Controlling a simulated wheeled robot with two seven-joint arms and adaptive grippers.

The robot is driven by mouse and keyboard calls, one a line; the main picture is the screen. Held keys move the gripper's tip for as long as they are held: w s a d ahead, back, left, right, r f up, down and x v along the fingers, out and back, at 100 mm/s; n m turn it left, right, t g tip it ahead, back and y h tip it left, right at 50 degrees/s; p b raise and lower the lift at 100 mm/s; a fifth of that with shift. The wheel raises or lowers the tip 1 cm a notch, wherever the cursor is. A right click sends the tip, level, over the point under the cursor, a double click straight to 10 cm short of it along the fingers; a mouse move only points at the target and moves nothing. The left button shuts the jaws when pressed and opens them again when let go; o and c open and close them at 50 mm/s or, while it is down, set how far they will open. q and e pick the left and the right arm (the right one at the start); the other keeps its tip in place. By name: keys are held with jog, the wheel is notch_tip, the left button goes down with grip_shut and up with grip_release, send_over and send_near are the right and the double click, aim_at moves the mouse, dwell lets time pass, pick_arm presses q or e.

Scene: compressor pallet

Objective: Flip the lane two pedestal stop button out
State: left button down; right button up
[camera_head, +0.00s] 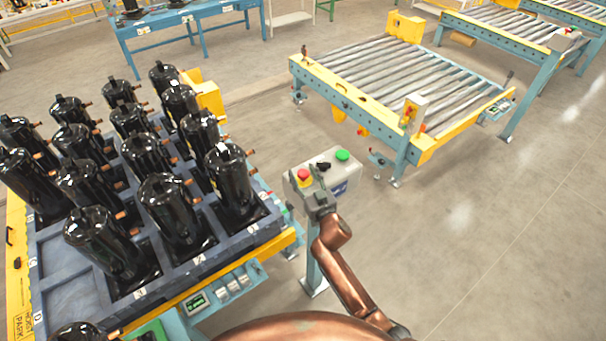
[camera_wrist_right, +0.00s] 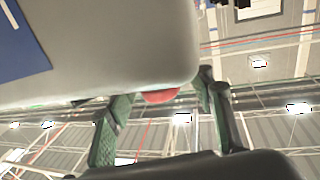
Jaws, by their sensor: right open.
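The pedestal control box (camera_head: 345,183) is a grey box on a teal post. On its top are a red stop button (camera_head: 304,175) on a yellow base, a black knob (camera_head: 323,165) and a green button (camera_head: 342,155). My right gripper (camera_head: 307,178) is open at the red button, partly covering the box front. In the right wrist view the red button (camera_wrist_right: 160,96) shows just past the box's grey edge, between the two green fingers of the gripper (camera_wrist_right: 163,90). Whether a finger touches the button I cannot tell. My left gripper is not in view.
A blue pallet (camera_head: 75,290) of several black compressors (camera_head: 165,210) stands close on the left, on a conveyor with a small control panel (camera_head: 197,302). A roller conveyor (camera_head: 400,85) stands behind to the right. The floor (camera_head: 490,220) on the right is clear.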

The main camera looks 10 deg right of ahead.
jog(key=v, duration=1.2)
